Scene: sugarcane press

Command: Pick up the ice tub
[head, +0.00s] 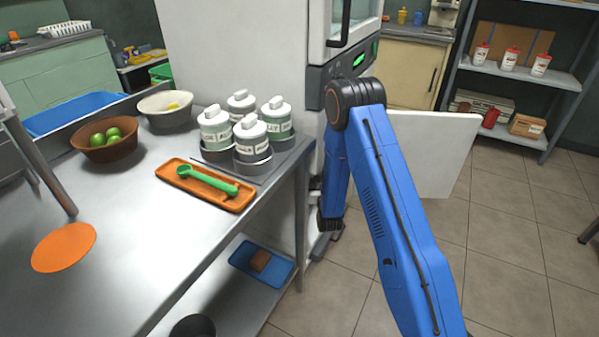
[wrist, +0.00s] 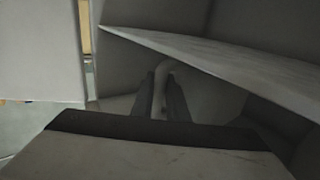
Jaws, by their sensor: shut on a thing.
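In the wrist view, my gripper (wrist: 168,82) is inside a dim grey compartment, with its two dark fingers closed around a pale curved bar (wrist: 160,84). The bar looks like the handle of the ice tub. A pale grey rounded surface (wrist: 210,92) just behind it seems to be the tub's body, but its outline is dim and partly hidden. I cannot tell whether the tub rests on the floor of the compartment. In the head view, my blue arm reaches down beside the white cabinet, and the gripper and tub are hidden.
A shelf edge (wrist: 220,62) slants just above the gripper. The cabinet's lower door (head: 432,150) stands open to the right. The steel table (head: 130,235) at left holds canisters (head: 250,130), an orange tray (head: 205,185) and bowls. Tiled floor at right is clear.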

